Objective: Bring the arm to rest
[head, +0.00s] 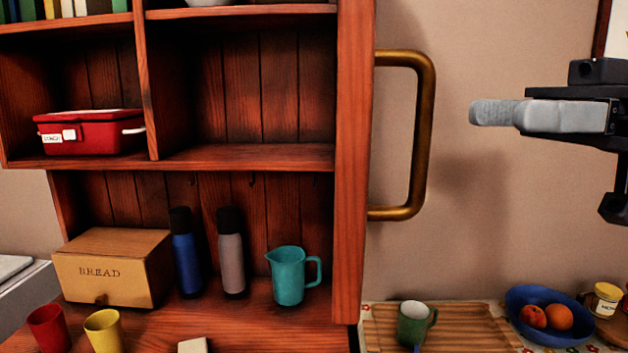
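My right gripper (492,113) is at the right edge of the head view, in the air in front of the beige wall. Its grey fingers point left, towards a large brass handle (424,135) on the side of the wooden hutch. A clear gap shows between the fingertips and the handle in the picture. The fingers are seen from the side and overlap, so their opening cannot be made out. Nothing is visible in them. My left gripper is out of view.
The wooden hutch (352,180) holds a red lunch box (90,135), a bread box (112,268), two bottles, a teal jug (288,277) and cups. Below the gripper are a green mug (413,325) on a wooden tray (470,325) and a blue fruit bowl (530,298).

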